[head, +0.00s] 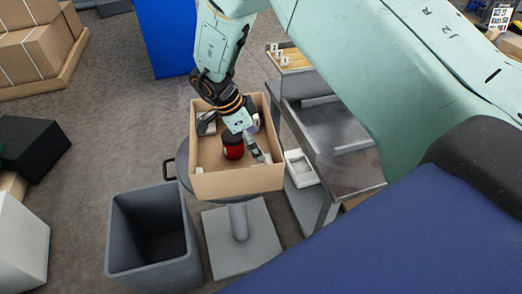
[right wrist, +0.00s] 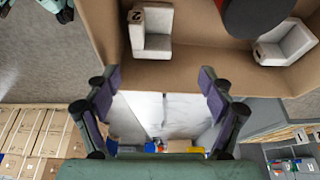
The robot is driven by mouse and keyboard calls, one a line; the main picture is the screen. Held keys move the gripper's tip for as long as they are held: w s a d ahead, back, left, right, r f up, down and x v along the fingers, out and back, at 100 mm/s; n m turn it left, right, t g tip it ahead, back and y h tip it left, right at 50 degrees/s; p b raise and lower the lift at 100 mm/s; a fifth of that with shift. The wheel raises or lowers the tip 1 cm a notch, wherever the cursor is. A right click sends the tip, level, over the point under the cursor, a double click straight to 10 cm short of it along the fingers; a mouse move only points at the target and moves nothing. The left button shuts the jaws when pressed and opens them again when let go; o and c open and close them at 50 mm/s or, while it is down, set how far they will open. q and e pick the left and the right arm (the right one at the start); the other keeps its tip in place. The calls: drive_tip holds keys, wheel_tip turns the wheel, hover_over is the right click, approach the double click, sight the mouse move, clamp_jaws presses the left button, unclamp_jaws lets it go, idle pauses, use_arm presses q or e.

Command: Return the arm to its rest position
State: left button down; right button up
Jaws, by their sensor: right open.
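My right arm reaches in from the upper right of the head view. Its right gripper (head: 255,138) is at the open cardboard box (head: 238,184), near the right inner side. In the right wrist view the gripper (right wrist: 158,86) is open with nothing between its fingers, and the box wall (right wrist: 190,65) shows beyond the fingertips. Inside the box is a red and black round item (head: 233,147), partly hidden by the wrist; it also shows cut off in the right wrist view (right wrist: 258,15). Two pale angular blocks (right wrist: 150,30) (right wrist: 287,43) lie beside it.
The box stands on a round grey pedestal table (head: 180,160). A grey bin (head: 152,235) stands at its lower left. Open floor lies to the left.

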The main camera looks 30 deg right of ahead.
sight(268, 158)
drive_tip(key=shift+w+a+r, duration=0.1)
drive_tip(key=shift+a+r, duration=0.15)
drive_tip(key=shift+r, duration=0.35)
drive_tip(key=shift+f, duration=0.1)
drive_tip(key=x, duration=1.2)
drive_tip(key=shift+d, duration=0.1)
drive_tip(key=shift+r, duration=0.6)
drive_tip(key=shift+r+p, duration=0.35)
drive_tip(key=shift+f, duration=0.15)
